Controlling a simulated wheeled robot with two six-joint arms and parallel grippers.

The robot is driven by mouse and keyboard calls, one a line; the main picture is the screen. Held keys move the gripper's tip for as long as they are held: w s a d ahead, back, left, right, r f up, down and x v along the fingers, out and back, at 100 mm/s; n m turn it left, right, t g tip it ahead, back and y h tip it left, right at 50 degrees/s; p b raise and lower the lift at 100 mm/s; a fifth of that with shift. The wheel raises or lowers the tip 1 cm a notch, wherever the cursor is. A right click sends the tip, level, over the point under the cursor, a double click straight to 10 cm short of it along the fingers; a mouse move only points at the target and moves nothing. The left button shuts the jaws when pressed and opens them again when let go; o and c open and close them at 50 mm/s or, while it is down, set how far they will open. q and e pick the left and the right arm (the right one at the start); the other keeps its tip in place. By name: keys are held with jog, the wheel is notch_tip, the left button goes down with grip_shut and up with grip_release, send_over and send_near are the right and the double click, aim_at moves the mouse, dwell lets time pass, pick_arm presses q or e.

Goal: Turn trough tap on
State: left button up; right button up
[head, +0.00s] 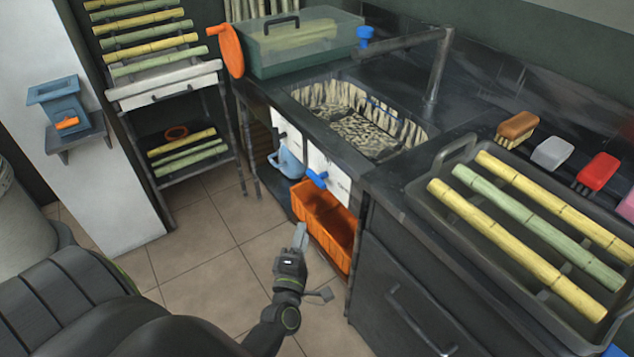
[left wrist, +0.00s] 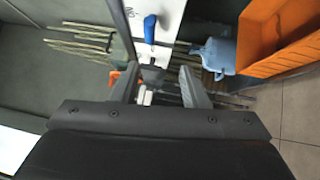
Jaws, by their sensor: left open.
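A blue tap handle (head: 317,178) sits on a white panel under the trough (head: 412,150), left of centre in the cabinet front. A blue handle on a white panel also shows at the top of the left wrist view (left wrist: 150,28). The trough holds pale shredded cane. My left gripper (head: 300,236) is below and in front of the panel, apart from the handle. In the left wrist view its two fingers (left wrist: 158,90) are spread. My right gripper is out of view.
An orange crate (head: 324,222) stands under the trough, close to my left gripper. A blue jug (head: 288,162) is left of it. A tray (head: 440,196) with cane stalks lies on the right counter. Open tiled floor (head: 205,262) lies to the left.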

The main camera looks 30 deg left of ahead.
aim_at(314, 178)
pick_arm(q)
jog(key=shift+n, duration=0.5)
jog(key=x, duration=0.5)
jog(key=r+p+x, duration=0.1)
jog(key=x, duration=1)
jog(key=shift+w+a+r, duration=0.15)
jog(key=shift+a+r, duration=0.1)
jog(key=shift+r, duration=0.15)
jog(key=shift+w+a+r, duration=0.1)
jog(key=shift+w+a, duration=0.1)
jog(key=shift+w, duration=0.25)
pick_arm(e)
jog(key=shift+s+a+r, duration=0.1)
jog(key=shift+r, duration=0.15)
pick_arm(q)
jog(key=c, duration=0.8)
grip_shut()
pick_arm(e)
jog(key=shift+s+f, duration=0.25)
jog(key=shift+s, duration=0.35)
